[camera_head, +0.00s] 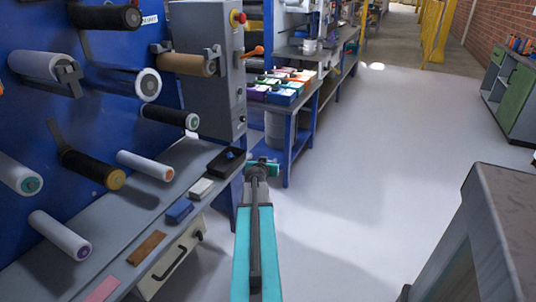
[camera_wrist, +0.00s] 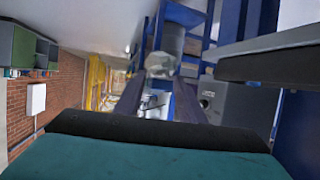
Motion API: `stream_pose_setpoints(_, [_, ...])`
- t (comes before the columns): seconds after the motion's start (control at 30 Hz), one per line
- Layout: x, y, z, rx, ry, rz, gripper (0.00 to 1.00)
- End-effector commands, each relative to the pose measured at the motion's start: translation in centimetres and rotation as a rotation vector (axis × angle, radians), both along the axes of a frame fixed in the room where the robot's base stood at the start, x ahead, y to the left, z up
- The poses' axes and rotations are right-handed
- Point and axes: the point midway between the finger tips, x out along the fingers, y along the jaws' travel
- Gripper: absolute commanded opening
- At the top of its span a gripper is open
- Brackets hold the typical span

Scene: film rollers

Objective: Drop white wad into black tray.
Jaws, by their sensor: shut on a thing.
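My gripper (camera_head: 262,166) is in the middle of the head view, just right of the bench end and the black tray. In the wrist view its two dark fingers (camera_wrist: 160,76) reach forward and close on a small whitish lump, the white wad (camera_wrist: 158,65). In the head view the wad cannot be made out, hidden by the gripper. The black tray (camera_head: 219,169) lies at the far right end of the grey ledge, with a small blue thing in it. The gripper is apart from the tray.
Rollers (camera_head: 60,235) stick out from the blue panel above. A grey cabinet (camera_head: 490,225) stands at right; open floor (camera_head: 340,190) lies between.

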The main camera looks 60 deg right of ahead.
Motion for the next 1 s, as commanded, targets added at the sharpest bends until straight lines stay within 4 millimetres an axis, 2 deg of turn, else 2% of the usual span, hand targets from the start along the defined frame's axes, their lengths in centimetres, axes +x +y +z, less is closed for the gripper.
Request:
stream_pose_setpoints(0.3, [-0.7, 3.8, -0.5, 0.001, 0.004, -0.073, 0.15])
stream_pose_setpoints(0.53, [-2.1, 7.4, 0.1, 0.0, 0.004, -0.171, 0.15])
stream_pose_setpoints(0.77, [-3.9, 10.9, 2.0, -0.001, 0.001, -0.274, 0.15])
stream_pose_setpoints(1.0, [-5.7, 14.1, 4.7, -0.001, 0.001, -0.366, 0.15])
